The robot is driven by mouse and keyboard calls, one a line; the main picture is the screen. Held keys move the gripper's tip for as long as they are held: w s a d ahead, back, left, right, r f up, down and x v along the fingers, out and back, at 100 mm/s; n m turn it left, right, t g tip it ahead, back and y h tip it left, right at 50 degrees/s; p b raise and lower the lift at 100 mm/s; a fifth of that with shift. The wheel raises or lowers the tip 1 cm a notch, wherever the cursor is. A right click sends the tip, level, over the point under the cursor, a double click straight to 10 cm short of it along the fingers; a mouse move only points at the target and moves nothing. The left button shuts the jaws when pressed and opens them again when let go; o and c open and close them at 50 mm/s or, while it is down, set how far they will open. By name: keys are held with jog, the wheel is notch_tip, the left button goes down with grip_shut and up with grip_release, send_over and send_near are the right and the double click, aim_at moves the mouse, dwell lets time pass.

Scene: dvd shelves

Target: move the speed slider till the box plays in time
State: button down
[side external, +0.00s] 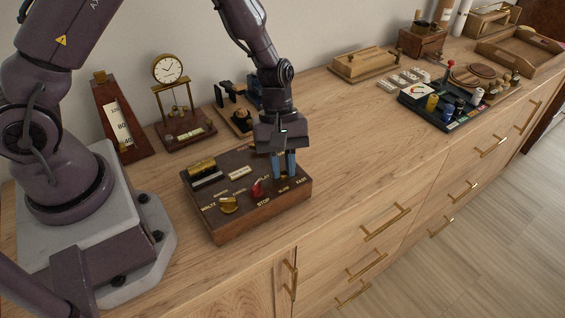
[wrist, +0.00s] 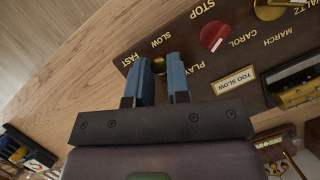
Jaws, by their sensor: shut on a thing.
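The wooden music box (side external: 240,222) sits on the cabinet top, its panel lettered for tunes, STOP, PLAY, SLOW and FAST. Its small plate (wrist: 234,80) reads TOO SLOW in the wrist view. My gripper (side external: 284,178) points down over the panel's right part, by the SLOW and FAST lettering. In the wrist view its blue fingers (wrist: 162,62) are closed about the brass speed slider knob (wrist: 159,66), which is mostly hidden between them. The slider's track is hidden. The red lever (wrist: 214,36) and the brass tune knob (side external: 228,204) are apart from the fingers.
A pendulum clock (side external: 169,70) and a wooden metronome-like stand (side external: 120,118) are behind the box.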

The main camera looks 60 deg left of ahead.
jog(key=shift+w, duration=0.55)
jog(key=c, duration=1.1)
grip_release()
jog(key=shift+o, duration=0.2)
jog(key=shift+r, duration=0.1)
jog(key=v, duration=1.3)
